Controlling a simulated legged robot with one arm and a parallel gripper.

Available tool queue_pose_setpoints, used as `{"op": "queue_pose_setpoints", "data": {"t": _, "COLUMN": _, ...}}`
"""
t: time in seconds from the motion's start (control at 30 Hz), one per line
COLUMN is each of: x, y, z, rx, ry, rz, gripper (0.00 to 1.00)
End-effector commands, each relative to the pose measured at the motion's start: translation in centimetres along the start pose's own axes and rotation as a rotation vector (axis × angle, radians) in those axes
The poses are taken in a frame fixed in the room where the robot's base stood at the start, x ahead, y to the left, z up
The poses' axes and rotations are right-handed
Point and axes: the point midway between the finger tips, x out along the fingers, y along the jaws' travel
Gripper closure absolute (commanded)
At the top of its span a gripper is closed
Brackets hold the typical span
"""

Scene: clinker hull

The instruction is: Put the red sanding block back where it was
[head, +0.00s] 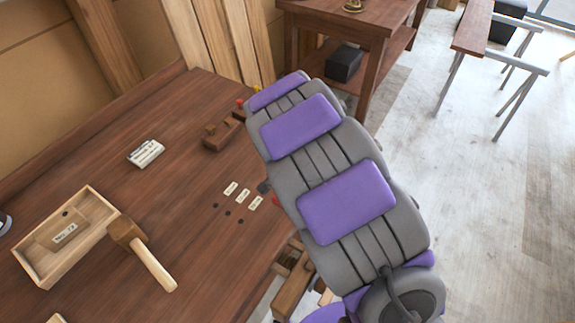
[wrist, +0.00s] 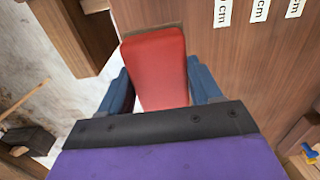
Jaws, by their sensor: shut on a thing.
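The red sanding block (wrist: 155,68) sits between the two blue fingers of my gripper (wrist: 160,82) in the wrist view. The fingers are shut on its sides. In the head view my arm covers most of it; only a small bit of red (head: 276,201) shows by the bench edge. Three white labels (head: 243,196) lie on the workbench (head: 190,100), with small dark dots (head: 227,213) beside them. In the wrist view, labels reading "cm" (wrist: 260,10) are beyond the block to the upper right. I cannot tell whether the block touches the bench.
A wooden mallet (head: 140,250) lies beside an open wooden tray (head: 85,213) holding a labelled block (head: 62,232). A white pack (head: 146,153) and a wooden plane-like tool (head: 222,134) are farther back. Below the bench's right edge are wooden pieces (head: 292,282).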

Motion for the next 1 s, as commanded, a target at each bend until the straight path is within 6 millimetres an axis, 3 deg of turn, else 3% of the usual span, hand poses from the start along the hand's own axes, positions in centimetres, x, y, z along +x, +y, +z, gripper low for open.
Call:
{"op": "queue_pose_setpoints", "data": {"t": 0.5, "x": 0.9, "y": -3.9, "z": -6.8, "rx": 0.008, "ry": -0.002, "rz": -0.006, "gripper": 0.65}}
{"op": "queue_pose_setpoints", "data": {"t": 1.0, "x": 1.6, "y": -7.5, "z": -11.9, "rx": 0.006, "ry": -0.005, "rz": -0.001, "gripper": 0.65}}
